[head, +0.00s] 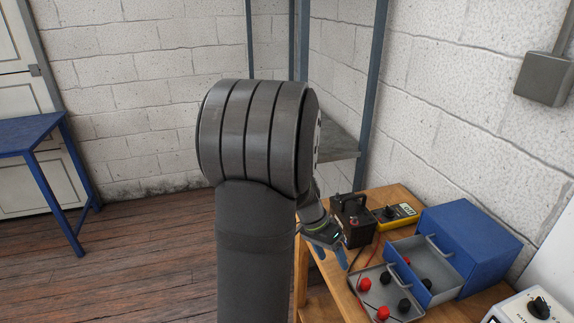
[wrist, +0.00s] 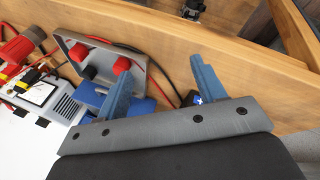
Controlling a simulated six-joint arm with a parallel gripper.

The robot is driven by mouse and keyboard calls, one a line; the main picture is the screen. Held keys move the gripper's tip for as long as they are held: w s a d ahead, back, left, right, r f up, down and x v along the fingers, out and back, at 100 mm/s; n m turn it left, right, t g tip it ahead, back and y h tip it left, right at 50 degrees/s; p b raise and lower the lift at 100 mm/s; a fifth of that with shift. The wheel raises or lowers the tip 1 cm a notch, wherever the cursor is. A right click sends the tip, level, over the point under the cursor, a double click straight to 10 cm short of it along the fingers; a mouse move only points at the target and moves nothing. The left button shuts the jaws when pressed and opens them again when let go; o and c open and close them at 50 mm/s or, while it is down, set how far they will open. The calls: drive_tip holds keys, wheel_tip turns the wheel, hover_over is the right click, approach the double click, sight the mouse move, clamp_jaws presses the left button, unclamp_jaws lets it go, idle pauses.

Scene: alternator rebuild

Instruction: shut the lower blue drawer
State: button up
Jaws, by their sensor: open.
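The blue drawer cabinet (head: 470,238) stands on the wooden bench at the right of the head view. A grey drawer (head: 408,246) is pulled out of it, with red and black pieces inside. A grey tray (wrist: 132,70) with red pieces shows in the wrist view. My gripper (head: 331,254) is open and empty, left of the lower drawer. Its two blue fingers are apart in the wrist view (wrist: 160,85).
A black battery-like box (head: 352,222) and a yellow meter (head: 396,214) stand behind the drawers, with red and black leads nearby. A white instrument (head: 525,308) is at the right front. Bare bench wood (wrist: 165,45) lies beside the tray.

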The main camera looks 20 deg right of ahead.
drive_tip(key=shift+r, duration=0.1)
drive_tip(key=c, duration=0.6)
drive_tip(key=s+d+r+m+t+y, duration=0.1)
drive_tip(key=s+d+r+m, duration=0.4)
drive_tip(key=d+r+m, duration=0.5)
drive_tip(key=shift+c, duration=0.2)
drive_tip(key=m+t, duration=0.2)
drive_tip(key=m, duration=1.1)
approach(393, 277)
drive_tip(key=shift+y, duration=0.4)
drive_tip(key=f, duration=0.2)
drive_tip(key=d+f, duration=0.1)
drive_tip(key=f, duration=0.1)
drive_tip(key=d+f, duration=0.1)
drive_tip(key=f, duration=0.2)
drive_tip(key=shift+w+d, duration=0.1)
drive_tip(key=shift+d, duration=0.05)
clamp_jaws()
